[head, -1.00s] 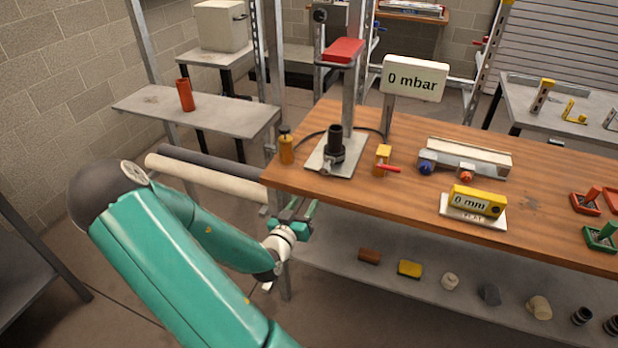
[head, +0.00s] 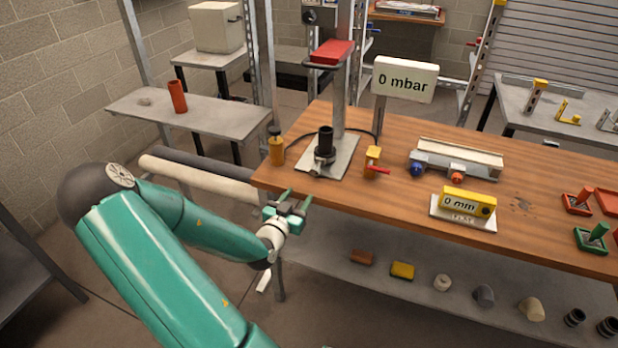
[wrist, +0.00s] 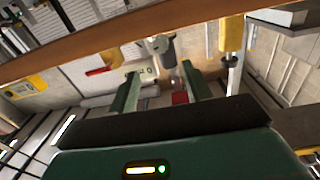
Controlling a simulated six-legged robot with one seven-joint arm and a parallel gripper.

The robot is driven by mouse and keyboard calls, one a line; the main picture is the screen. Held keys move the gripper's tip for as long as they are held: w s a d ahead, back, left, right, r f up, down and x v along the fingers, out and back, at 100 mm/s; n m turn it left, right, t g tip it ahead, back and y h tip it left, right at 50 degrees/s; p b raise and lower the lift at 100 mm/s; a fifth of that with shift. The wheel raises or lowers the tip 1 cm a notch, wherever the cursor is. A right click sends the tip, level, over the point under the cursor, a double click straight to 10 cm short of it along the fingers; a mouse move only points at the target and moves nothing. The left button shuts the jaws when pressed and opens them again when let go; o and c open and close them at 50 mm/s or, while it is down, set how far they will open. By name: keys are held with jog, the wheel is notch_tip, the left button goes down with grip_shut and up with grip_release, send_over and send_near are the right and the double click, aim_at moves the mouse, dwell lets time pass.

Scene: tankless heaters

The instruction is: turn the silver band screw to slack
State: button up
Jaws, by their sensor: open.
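The black upright pipe (head: 325,140) stands on a grey plate (head: 345,160) near the left end of the wooden bench. A silver band (head: 322,157) is around its lower part, and its small screw end (head: 316,172) points toward the front. In the wrist view a grey rounded part (wrist: 160,44), probably this band's screw, shows beyond the fingers. My gripper (head: 296,200) is open and empty, just off the bench's front edge, apart from the band. Both green fingers also show in the wrist view (wrist: 160,80).
A yellow bottle (head: 276,150) stands left of the plate, and a yellow valve with a red lever (head: 374,162) stands right. A "0 mbar" sign (head: 404,80) rises behind. The bench edge (wrist: 90,45) crosses the wrist view. A lower shelf (head: 400,292) holds several small parts.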

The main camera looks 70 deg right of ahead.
aim_at(314, 173)
jog(key=d, duration=0.3)
jog(key=s+d, duration=0.1)
jog(key=d, duration=0.6)
jog(key=shift+s+d, duration=0.1)
jog(key=shift+s, duration=0.05)
jog(key=shift+c, duration=0.2)
jog(key=c, duration=1)
